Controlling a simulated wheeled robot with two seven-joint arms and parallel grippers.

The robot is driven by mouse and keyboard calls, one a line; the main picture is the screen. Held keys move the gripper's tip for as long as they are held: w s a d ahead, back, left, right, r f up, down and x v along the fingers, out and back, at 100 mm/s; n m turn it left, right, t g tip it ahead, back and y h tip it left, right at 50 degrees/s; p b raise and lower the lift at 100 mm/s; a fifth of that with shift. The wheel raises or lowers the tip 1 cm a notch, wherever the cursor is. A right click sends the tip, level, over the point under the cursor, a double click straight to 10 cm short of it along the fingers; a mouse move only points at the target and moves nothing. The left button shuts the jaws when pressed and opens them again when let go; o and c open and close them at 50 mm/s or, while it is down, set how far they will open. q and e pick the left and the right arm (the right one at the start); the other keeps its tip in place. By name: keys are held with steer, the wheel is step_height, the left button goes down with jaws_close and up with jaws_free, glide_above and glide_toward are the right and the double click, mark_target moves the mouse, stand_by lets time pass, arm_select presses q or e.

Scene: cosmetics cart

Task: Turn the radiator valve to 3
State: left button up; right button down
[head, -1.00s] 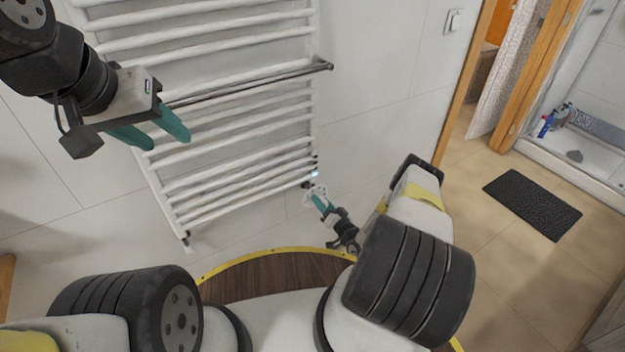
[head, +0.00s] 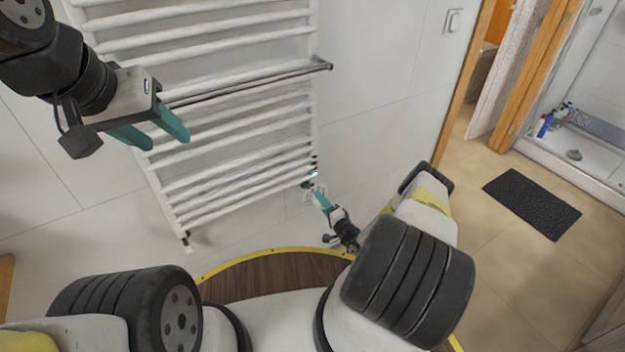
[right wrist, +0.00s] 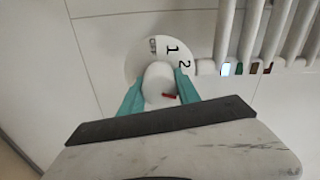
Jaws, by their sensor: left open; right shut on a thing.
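The radiator valve (right wrist: 158,82) is a white knob on a round white dial (right wrist: 147,52) in the right wrist view. A red mark sits on the knob's near side, at lower right. My right gripper (right wrist: 160,88) is shut on the knob, one teal finger on each side. In the head view it is at the radiator's lower right corner (head: 318,190), where the valve is small and mostly hidden. My left gripper (head: 160,132) is open and empty in front of the radiator.
The white towel radiator (head: 235,150) hangs on the tiled wall, with a metal rail (head: 250,80) sticking out in front. A black mat (head: 532,203) lies on the floor at the right, near a shower tray. The floor there is otherwise clear.

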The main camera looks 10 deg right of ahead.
steer(key=shift+s+f, duration=0.1)
stand_by(0.4)
steer(key=c, duration=0.9)
jaws_free()
steer(key=shift+o, duration=0.2)
steer(key=v, duration=0.7)
steer(key=shift+s+d, duration=0.2)
steer(key=shift+s, duration=0.15)
